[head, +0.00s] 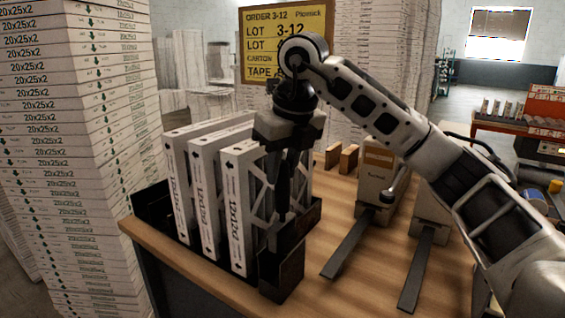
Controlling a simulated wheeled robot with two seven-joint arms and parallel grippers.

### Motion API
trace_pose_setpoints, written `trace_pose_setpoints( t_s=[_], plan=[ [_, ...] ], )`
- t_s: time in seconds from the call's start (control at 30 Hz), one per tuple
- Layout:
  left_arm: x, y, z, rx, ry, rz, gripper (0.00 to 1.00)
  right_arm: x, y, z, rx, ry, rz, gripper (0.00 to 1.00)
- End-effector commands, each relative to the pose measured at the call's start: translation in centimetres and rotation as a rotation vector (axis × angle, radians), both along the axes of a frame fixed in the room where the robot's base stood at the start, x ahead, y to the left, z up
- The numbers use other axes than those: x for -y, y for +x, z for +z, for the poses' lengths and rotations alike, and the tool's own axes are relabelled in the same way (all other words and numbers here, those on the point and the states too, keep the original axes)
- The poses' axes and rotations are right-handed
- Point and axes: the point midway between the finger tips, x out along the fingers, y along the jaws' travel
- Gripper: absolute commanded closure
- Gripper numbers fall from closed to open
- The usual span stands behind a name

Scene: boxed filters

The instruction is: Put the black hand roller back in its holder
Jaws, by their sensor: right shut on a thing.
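My right gripper (288,165) points down over the table near the boxed filters. It is shut on a dark upright thing, which appears to be the black hand roller (284,192). The lower part of the roller is hard to tell apart from the black holder (281,272) right below it, at the table's front edge. I cannot tell whether the roller is inside the holder or just above it. My left gripper is not in view.
Several white boxed filters (204,200) stand upright in a black rack just left of the holder. Two grey dispensers (377,180) with long dark bars stand on the wooden table (335,295) to the right. A tall carton stack (75,150) rises at the left.

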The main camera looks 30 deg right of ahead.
Motion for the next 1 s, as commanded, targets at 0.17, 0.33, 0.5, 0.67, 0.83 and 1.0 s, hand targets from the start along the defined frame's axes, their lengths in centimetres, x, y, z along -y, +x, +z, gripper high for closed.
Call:
trace_pose_setpoints(
  t_s=[0.17,0.33,0.5,0.67,0.83,1.0],
  plan=[
    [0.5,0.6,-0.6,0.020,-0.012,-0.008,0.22,0.0,0.0,-2.7,0.001,0.000,0.000,0.98],
    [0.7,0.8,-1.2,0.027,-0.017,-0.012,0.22,0.0,0.0,-4.8,0.000,0.000,0.000,0.98],
    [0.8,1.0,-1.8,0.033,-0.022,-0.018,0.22,0.0,0.0,-6.8,0.001,0.000,0.000,0.98],
    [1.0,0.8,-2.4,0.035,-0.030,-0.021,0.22,0.0,0.0,-8.5,0.001,-0.001,0.000,0.98],
    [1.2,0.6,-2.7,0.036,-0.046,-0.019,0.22,0.0,0.0,-9.6,0.002,-0.001,0.000,0.98],
    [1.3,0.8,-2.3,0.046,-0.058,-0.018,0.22,0.0,0.0,-10.0,0.003,0.000,0.000,0.98]
  ],
)
